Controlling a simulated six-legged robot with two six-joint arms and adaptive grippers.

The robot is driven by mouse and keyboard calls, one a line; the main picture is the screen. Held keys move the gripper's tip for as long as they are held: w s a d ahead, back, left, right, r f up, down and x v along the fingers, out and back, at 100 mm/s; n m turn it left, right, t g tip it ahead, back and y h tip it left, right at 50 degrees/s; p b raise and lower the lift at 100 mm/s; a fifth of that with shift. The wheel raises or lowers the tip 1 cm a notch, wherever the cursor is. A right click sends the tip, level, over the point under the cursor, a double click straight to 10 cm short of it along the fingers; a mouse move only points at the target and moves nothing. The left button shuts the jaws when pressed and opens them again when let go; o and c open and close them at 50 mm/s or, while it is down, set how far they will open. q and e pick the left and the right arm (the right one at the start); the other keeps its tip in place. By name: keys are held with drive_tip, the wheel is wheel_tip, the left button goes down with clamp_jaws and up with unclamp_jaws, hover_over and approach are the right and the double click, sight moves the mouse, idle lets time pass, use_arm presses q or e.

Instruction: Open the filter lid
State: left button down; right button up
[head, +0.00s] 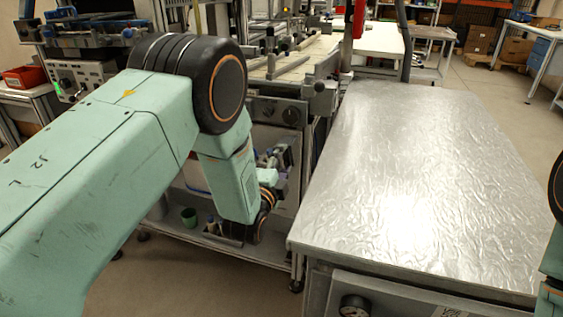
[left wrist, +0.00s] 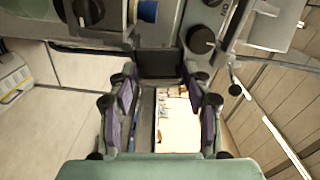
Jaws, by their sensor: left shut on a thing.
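My left gripper (head: 281,160) is low in front of the machine in the head view, partly hidden behind my own forearm and wrist. In the left wrist view its two fingers with purple pads (left wrist: 160,72) stand apart on both sides of a dark block (left wrist: 160,62) at their tips, and the gripper is shut on it. I cannot tell whether this block belongs to the filter lid. Past the fingers, a pale compartment (left wrist: 177,120) with small brown marks shows. No filter lid can be made out for certain. My right gripper is out of view.
A metal-topped table (head: 420,170) stands to the right of the machine, its top clear. Black knobs (left wrist: 203,40) sit on the machine panel close to the left gripper. A green cup (head: 188,216) stands on the lower shelf.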

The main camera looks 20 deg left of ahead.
use_arm(q)
drive_tip(key=shift+s+f, duration=0.15)
drive_tip(key=shift+f, duration=0.25)
drive_tip(key=c, duration=0.9)
unclamp_jaws()
drive_tip(key=shift+o, duration=0.3)
drive_tip(key=shift+r, duration=0.2)
drive_tip(key=s, duration=1.1)
drive_tip(key=shift+s+a, duration=0.2)
drive_tip(key=shift+s, duration=0.2)
